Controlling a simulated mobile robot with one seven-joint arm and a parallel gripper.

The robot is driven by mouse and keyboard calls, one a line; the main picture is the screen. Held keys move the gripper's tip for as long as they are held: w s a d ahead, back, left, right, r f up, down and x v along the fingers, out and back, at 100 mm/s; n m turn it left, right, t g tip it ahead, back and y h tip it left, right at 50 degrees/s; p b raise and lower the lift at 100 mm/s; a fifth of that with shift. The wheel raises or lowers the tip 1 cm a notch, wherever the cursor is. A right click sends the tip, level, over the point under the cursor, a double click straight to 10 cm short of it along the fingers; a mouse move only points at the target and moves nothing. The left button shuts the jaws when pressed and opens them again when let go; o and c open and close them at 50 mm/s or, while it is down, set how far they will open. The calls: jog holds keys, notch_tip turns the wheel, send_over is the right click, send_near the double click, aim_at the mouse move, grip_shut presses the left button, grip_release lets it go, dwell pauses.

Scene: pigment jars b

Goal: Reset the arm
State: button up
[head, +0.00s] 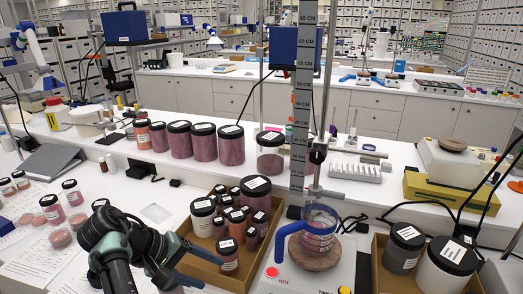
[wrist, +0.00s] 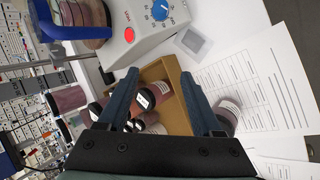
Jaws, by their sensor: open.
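My gripper (head: 212,273) is at the lower left of centre in the head view, beside and over the near left part of a cardboard box (head: 265,241) of pigment jars. Its two fingers stand apart with nothing held between them. In the wrist view the open fingers (wrist: 159,76) point toward the box (wrist: 177,72), and a dark-lidded jar (wrist: 150,97) shows in the gap beyond them. A jar (wrist: 228,112) also shows beside the right finger. My arm bends in from the bottom of the head view and hides part of the bench and papers.
A hotplate (head: 310,277) with a blue-handled vessel (head: 319,222) and tall ruled stand (head: 303,100) stands right of the box. A second box (head: 380,262) holds large jars (head: 402,247). Small jars (head: 72,191) and papers (head: 40,245) lie left. Large jars (head: 204,142) line the raised shelf.

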jog(key=w+a+r+t+y, duration=0.2)
jog(key=w+r+t+y, duration=0.1)
jog(key=w+r+t, duration=0.15)
notch_tip(320, 180, up, 20)
jog(key=w+d+m+t+y, duration=0.2)
jog(key=d+m+t+y, duration=0.1)
jog(key=t+y, duration=0.3)
jog(key=s+d+r+m+t, duration=0.1)
jog(key=s+d+r+t, duration=0.3)
jog(key=s+r, duration=0.3)
jog(key=s+d+r+m+t+h, duration=0.1)
jog(key=s+d+r+t, duration=0.3)
jog(key=s+r, duration=0.4)
jog(key=s+d+r+m+t+h, duration=0.1)
jog(key=s+d+r+t, duration=0.3)
jog(key=s+r, duration=0.4)
notch_tip(320, 180, up, 2)
jog(key=shift+s+r+m+t, duration=0.2)
jog(key=shift+m+t, duration=0.2)
jog(key=shift+t, duration=0.25)
